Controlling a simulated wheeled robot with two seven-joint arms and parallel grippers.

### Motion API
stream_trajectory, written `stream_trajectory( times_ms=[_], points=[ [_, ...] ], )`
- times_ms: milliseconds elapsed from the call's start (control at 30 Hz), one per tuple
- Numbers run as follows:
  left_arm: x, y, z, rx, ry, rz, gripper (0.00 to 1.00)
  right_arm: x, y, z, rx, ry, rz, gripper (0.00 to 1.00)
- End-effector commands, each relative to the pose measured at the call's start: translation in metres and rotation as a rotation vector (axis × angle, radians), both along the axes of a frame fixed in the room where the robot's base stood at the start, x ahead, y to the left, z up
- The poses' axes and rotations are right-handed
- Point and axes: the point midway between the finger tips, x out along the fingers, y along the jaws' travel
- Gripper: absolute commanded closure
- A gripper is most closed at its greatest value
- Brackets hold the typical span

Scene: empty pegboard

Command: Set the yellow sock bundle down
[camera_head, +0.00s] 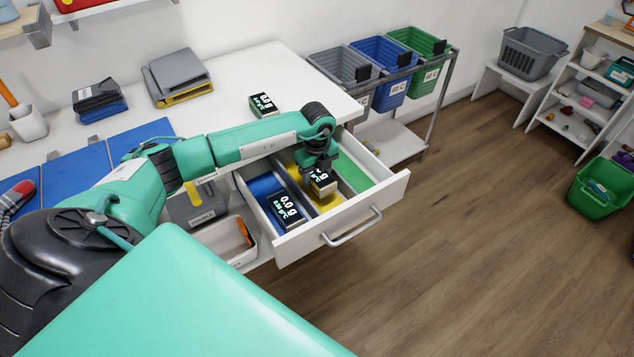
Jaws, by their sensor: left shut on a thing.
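My left gripper (318,160) points down over the open white drawer (335,228). It is shut on a small black box with a lit display (322,184), which is at the yellow-floored middle compartment (328,203). I cannot tell whether the box touches the compartment floor. A similar black box reading 0.0 g (286,210) lies in the blue-floored compartment (264,186) to the left. The green-floored compartment (354,175) on the right looks empty. I cannot make out a yellow sock bundle. My right gripper is not in view.
Another display box (264,104) lies on the white tabletop (250,72). Grey and yellow folded items (178,78) sit farther back. A rack with grey (343,66), blue (383,62) and green bins (420,44) stands beyond.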

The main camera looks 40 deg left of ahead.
Motion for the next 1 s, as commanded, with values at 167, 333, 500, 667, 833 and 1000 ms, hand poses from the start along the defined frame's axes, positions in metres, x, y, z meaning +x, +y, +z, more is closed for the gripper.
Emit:
stream_trajectory(
  times_ms=[167,333,500,667,833,1000],
  points=[
    [-0.001,-0.001,-0.026,-0.001,0.004,0.0,0.74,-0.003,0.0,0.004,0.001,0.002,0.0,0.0],
    [0.0,0.0,-0.037,0.0,0.0,0.0,0.74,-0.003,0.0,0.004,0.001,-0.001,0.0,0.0],
    [0.0,0.0,-0.037,0.0,0.001,0.0,0.74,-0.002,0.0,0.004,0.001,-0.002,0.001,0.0],
    [0.0,0.0,-0.041,0.0,0.001,0.0,0.44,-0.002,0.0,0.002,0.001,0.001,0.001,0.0],
    [0.0,0.0,-0.04,0.0,0.001,0.0,0.28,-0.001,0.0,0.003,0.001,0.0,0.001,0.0],
    [0.0,0.0,-0.04,0.0,0.001,0.0,0.28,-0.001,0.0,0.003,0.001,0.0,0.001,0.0]
  ],
)
